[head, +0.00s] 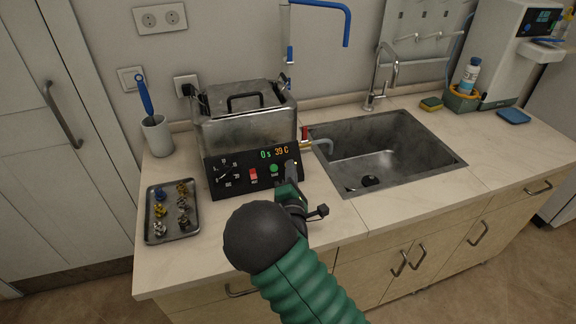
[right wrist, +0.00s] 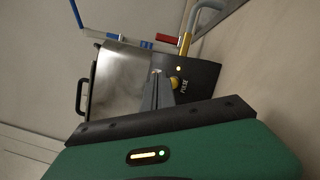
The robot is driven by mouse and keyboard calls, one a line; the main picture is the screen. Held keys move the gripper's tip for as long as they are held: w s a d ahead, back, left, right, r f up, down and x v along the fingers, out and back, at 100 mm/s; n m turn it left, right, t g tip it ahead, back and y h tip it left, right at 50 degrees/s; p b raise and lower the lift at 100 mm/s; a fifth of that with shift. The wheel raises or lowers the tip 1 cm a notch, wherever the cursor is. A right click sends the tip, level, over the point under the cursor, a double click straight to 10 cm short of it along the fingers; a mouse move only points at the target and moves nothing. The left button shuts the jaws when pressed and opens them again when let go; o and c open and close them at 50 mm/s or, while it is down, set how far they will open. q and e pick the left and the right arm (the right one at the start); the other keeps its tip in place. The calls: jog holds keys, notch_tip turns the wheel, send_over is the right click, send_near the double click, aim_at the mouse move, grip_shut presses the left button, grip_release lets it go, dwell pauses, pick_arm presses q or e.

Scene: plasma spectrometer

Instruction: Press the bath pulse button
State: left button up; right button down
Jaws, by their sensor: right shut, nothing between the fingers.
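The bath (head: 245,120) is a metal tank with a lid and a black front panel (head: 225,182), standing on the counter. The panel carries a dial, a red switch (head: 253,174), a green button (head: 273,168) and a lit display reading 0 s and 39 C. The yellow pulse button (right wrist: 174,84) shows in the right wrist view beside the word PULSE; my gripper hides it in the head view. My right gripper (right wrist: 157,74) is shut and empty, its tips at the panel right by the button. I cannot tell if they touch. My left gripper is out of view.
A tray of small metal parts (head: 150,238) lies left of the bath, with a cup holding a blue-handled brush (head: 157,135) behind it. A sink (head: 350,185) is to the right. A tap with a red handle (right wrist: 171,38) juts from the bath's side, close to the panel.

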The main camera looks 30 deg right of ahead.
jog(key=shift+w, duration=0.1)
jog(key=shift+w+f, duration=0.15)
jog(key=shift+w, duration=0.1)
jog(key=shift+w+f, duration=0.2)
dwell(0.5)
jog(key=shift+r, duration=0.1)
jog(key=shift+s+r+p, duration=0.35)
jog(key=shift+p, duration=0.05)
jog(key=shift+s, duration=0.25)
